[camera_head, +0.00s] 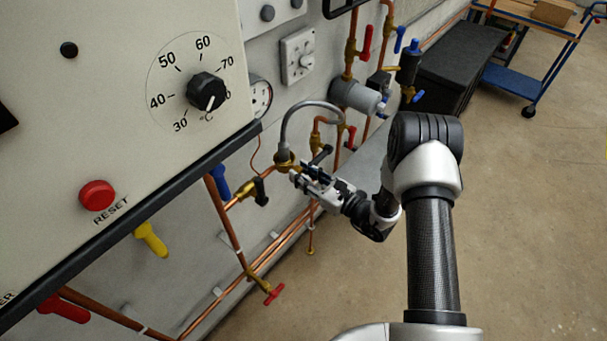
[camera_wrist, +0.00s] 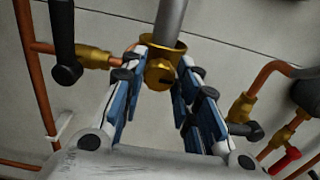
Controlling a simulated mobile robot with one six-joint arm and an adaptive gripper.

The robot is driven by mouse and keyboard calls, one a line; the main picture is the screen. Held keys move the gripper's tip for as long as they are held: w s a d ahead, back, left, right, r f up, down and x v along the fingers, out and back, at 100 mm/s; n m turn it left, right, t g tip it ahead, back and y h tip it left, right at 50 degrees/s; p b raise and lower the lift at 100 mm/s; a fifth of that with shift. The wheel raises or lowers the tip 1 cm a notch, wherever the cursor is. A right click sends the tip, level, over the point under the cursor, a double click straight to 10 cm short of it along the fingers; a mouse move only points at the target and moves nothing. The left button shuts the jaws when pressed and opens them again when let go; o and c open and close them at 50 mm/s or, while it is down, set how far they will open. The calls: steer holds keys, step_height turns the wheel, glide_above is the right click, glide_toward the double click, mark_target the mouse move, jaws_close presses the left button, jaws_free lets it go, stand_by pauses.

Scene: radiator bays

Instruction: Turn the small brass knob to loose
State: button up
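The small brass knob (camera_wrist: 159,74) is a round brass piece with a dark slot, on a brass fitting (camera_wrist: 163,48) below a grey pipe, in the wrist view. My gripper (camera_wrist: 161,66) is open, with one blue-padded finger on each side of the knob. I cannot tell whether either pad touches it. In the head view the brass fitting (camera_head: 284,157) sits at the foot of a curved grey pipe (camera_head: 311,106), with my gripper (camera_head: 301,174) at it. The knob itself is not clear there.
Black-handled brass valves stand left (camera_wrist: 92,57) and right (camera_wrist: 240,108) of the fingers. Copper pipes (camera_head: 265,252) run along the wall. A large control panel (camera_head: 130,100) fills the left side. The floor (camera_head: 520,220) at the right is clear.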

steer(key=c, duration=0.5)
steer(key=shift+n+b, duration=0.3)
steer(key=shift+f+n+b, duration=0.15)
steer(key=shift+n+b, duration=4.1)
steer(key=shift+n, duration=4.6)
steer(key=shift+f+n+b, duration=0.15)
steer(key=shift+n+b, duration=4.1)
steer(key=shift+n, duration=4.6)
